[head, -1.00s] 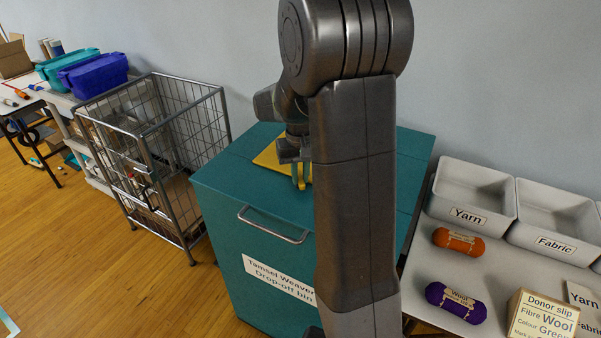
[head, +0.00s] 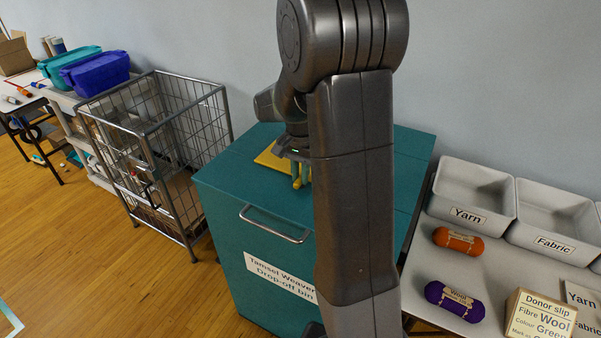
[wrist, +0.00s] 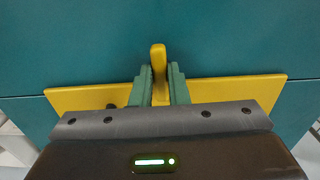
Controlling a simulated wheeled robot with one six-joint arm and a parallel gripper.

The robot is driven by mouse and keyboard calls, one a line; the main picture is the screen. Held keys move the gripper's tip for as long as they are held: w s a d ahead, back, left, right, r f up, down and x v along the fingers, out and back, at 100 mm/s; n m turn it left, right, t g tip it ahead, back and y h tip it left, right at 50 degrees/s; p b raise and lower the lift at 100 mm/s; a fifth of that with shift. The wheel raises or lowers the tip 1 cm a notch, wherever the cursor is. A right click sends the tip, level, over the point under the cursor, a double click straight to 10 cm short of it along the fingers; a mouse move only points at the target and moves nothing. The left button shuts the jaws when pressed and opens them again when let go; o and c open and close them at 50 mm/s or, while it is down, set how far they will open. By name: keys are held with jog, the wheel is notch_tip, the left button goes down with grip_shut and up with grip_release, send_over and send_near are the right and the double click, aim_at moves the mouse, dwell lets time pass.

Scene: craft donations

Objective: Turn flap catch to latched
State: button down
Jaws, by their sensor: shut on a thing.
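The flap catch shows in the wrist view as a yellow upright tab (wrist: 158,62) on a yellow plate (wrist: 230,90). The plate lies on the teal top of the drop-off bin (head: 225,165), across a seam in that top. My gripper (wrist: 158,85) is shut on the tab, with a green finger on each side of it. In the head view my gripper (head: 300,172) is over the yellow plate (head: 268,162), and my arm hides part of the bin. I cannot tell from the marks in view whether the catch is latched.
A wire cage trolley (head: 160,150) stands left of the bin. On the right, a table holds a Yarn tray (head: 475,190), a Fabric tray (head: 555,215), an orange yarn skein (head: 458,241), a purple skein (head: 455,301) and a donor slip box (head: 540,318). Wood floor is clear at front left.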

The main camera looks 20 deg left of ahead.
aim_at(300, 178)
dwell(0.3)
jog(key=c, duration=1.4)
grip_release()
jog(key=shift+r, duration=0.15)
notch_tip(300, 178, up, 14)
jog(key=shift+f, duration=0.2)
jog(key=shift+f, duration=0.1)
notch_tip(300, 178, down, 14)
jog(key=shift+r, duration=0.1)
